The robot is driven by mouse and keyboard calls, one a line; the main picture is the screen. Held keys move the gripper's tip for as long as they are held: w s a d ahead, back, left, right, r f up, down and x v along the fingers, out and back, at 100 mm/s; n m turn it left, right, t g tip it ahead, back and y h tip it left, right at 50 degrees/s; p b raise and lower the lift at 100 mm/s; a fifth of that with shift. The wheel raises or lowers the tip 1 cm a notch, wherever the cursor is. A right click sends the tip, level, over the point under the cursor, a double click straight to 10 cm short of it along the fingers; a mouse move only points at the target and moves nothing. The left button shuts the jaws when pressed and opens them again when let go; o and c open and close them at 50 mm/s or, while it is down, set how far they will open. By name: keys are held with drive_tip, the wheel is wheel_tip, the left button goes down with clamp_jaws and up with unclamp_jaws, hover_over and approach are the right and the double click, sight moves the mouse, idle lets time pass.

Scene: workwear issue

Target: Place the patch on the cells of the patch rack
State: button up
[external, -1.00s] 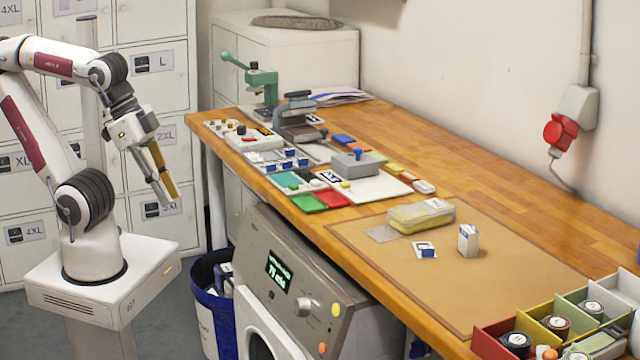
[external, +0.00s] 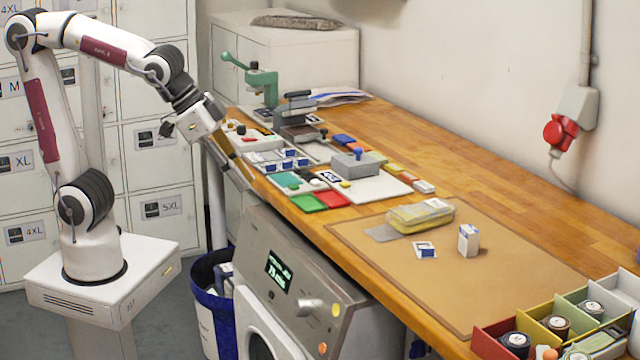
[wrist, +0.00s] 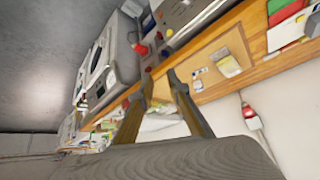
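A pale rack (external: 256,157) near the bench's front edge holds several small blue-and-white pieces in a row; it looks like the patch rack. A flat white-and-blue piece (external: 425,251), possibly the patch, lies on the brown mat (external: 375,278). I cannot tell for certain which piece is the patch. My gripper (external: 243,178) points down and right just off the bench's front edge, left of the rack. In the wrist view my gripper (wrist: 160,76) has its two fingers apart with nothing visible between them.
A yellow-and-clear case (external: 420,216) and a small white box (external: 468,240) are on the mat. Green (external: 308,203) and red (external: 332,199) pads, a grey press (external: 300,122) and a green hand press (external: 262,85) stand along the bench. A washer-like machine (external: 290,275) is below.

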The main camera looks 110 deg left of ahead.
drive_tip(key=w+a+f+n, duration=0.1)
drive_tip(key=w+a, duration=0.4)
drive_tip(key=w, duration=0.4)
drive_tip(key=n+t+y, duration=0.2)
approach(427, 248)
drive_tip(key=shift+w+a+f, duration=0.1)
drive_tip(key=shift+w+a, duration=0.05)
drive_tip(key=shift+a, duration=0.2)
drive_tip(key=shift+w+a+f, duration=0.15)
drive_tip(key=shift+f, duration=0.05)
drive_tip(key=shift+x, duration=1.3)
drive_tip(key=shift+d+x, duration=0.15)
drive_tip(key=shift+x, duration=1.15)
drive_tip(key=shift+d+x, duration=0.1)
drive_tip(key=shift+x, duration=1.2)
